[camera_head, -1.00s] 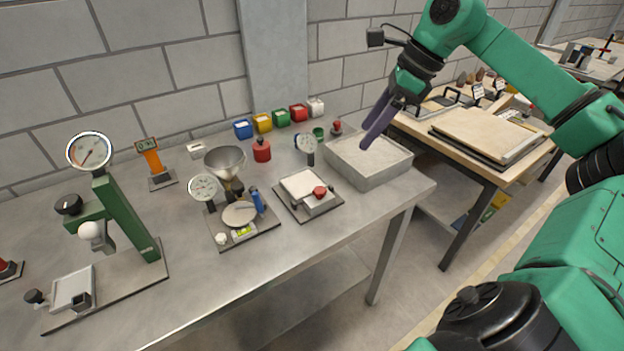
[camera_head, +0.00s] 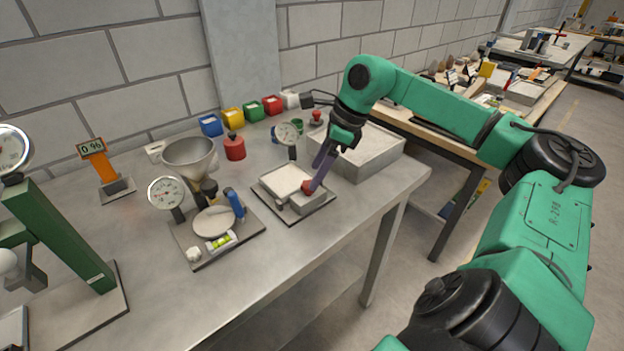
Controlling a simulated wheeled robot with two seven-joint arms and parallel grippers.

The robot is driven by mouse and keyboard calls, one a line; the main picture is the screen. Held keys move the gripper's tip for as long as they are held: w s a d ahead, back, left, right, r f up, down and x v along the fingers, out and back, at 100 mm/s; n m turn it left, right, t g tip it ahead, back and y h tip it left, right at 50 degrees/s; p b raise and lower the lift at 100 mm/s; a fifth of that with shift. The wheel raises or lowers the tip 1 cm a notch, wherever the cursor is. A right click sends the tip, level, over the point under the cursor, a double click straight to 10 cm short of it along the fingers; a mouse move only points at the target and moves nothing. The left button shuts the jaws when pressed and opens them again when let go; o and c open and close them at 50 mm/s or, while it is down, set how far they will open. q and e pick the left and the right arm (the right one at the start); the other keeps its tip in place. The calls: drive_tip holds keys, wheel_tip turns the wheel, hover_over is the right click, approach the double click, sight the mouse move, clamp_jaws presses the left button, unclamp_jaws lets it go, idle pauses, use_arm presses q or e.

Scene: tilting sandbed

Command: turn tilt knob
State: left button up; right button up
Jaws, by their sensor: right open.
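The small tilting sandbed (camera_head: 285,179) stands on a dark base plate on the metal bench, with a pale sand tray and a dial gauge (camera_head: 287,134) behind it. Its red knob (camera_head: 307,187) is at the front right of the tray. My left gripper is not in view.
Left of the sandbed is a plate with a funnel (camera_head: 190,158), a gauge (camera_head: 166,193) and a blue handle (camera_head: 234,202). A large sand box (camera_head: 383,157) stands close behind my right gripper. Coloured bins line the wall. The bench front is clear.

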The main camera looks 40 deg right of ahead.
drive_tip(key=x, duration=0.3)
drive_tip(key=shift+w+a+f, duration=0.1)
clamp_jaws()
